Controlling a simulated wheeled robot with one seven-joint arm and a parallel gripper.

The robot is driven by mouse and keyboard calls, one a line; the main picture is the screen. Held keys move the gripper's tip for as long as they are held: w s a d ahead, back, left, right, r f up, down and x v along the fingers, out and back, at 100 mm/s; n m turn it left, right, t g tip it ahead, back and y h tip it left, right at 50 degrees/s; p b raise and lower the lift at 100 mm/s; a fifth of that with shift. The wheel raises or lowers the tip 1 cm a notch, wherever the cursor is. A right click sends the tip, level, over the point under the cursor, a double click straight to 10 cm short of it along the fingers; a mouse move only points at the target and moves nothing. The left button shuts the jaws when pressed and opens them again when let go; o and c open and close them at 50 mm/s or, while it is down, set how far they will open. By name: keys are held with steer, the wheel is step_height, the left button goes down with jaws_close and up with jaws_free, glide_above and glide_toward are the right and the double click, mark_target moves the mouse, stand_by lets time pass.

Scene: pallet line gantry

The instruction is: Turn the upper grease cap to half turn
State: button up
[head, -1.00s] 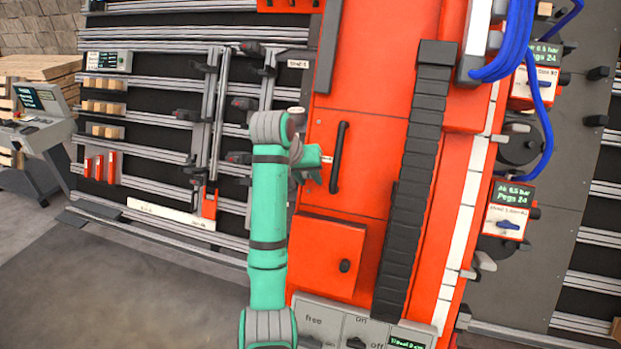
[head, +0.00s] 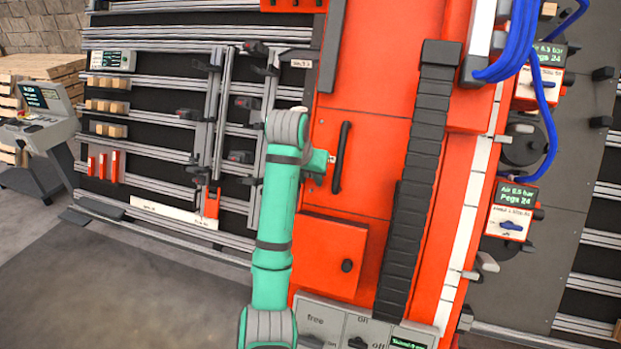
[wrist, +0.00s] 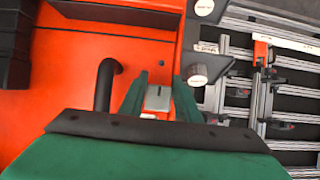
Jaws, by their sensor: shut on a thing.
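My gripper (wrist: 159,98) is against the side of the red cabinet, its two green fingers on either side of a small pale grey piece. I take this piece to be the upper grease cap (wrist: 158,97); most of it is hidden by the fingers, and its turn angle cannot be read. A round pale-faced knob (wrist: 197,75) stands just beside the right finger in the wrist view, and another pale disc (wrist: 204,7) is at the top edge. In the head view my gripper (head: 326,161) is largely hidden behind my wrist.
A black bar handle (wrist: 105,85) stands out from the red cabinet (head: 375,150) close to my gripper; it also shows in the head view (head: 342,157). A rail rack (head: 150,145) is on the left. A black cable chain (head: 415,170) runs down the cabinet.

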steer(key=o, duration=1)
steer(key=shift+f, duration=0.15)
steer(key=shift+o, duration=0.2)
steer(key=shift+s+r, duration=0.15)
steer(key=shift+r, duration=0.2)
steer(key=v, duration=1)
steer(key=shift+a, duration=0.1)
